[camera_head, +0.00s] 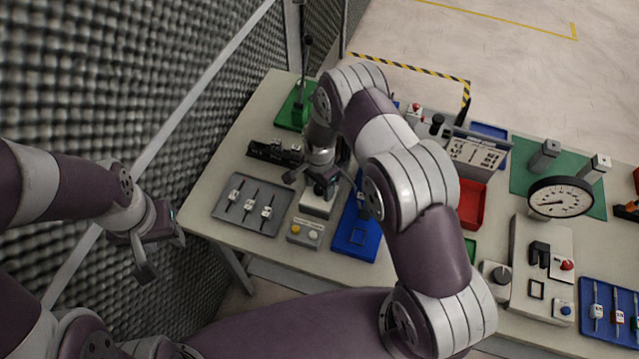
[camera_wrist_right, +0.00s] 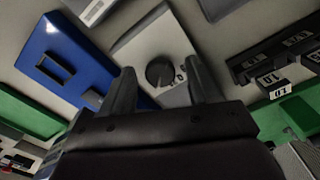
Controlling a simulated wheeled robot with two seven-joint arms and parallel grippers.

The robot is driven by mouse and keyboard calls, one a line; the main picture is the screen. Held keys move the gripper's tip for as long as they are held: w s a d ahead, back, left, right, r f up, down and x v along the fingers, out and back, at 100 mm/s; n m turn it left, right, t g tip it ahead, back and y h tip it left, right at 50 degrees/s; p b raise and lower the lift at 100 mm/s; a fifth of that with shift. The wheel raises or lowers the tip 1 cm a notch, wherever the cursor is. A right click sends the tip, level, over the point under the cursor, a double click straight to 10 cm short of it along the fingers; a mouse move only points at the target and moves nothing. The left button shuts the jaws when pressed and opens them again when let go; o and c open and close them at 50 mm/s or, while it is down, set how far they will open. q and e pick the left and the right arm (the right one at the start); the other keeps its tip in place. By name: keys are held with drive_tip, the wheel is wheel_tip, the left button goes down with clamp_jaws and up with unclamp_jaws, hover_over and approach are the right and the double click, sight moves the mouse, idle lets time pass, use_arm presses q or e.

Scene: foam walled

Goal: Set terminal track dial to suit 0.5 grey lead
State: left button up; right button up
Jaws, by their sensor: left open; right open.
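A black round dial (camera_wrist_right: 160,71) sits on a pale box (camera_wrist_right: 150,42) in the right wrist view, with white marks partly hidden beside it. My right gripper (camera_wrist_right: 160,80) is open, its two fingers on either side of the dial in that view; contact cannot be told. In the head view the right gripper (camera_head: 322,187) is over the pale box (camera_head: 318,205) and hides the dial. A tray (camera_head: 250,205) of labelled leads lies left of it; their labels are too small to read. My left gripper (camera_head: 150,250) is open and empty, off the table's left edge.
A black terminal rail (camera_head: 268,152) with numbered blocks (camera_wrist_right: 270,80) lies behind the tray. A blue tray (camera_head: 358,235) and a button box (camera_head: 305,232) are near the dial box. A printed chart (camera_head: 475,156), gauge (camera_head: 560,198) and another dial (camera_head: 500,275) stand to the right.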

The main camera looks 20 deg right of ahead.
drive_tip(key=shift+c, duration=1.2)
drive_tip(key=c, duration=0.8)
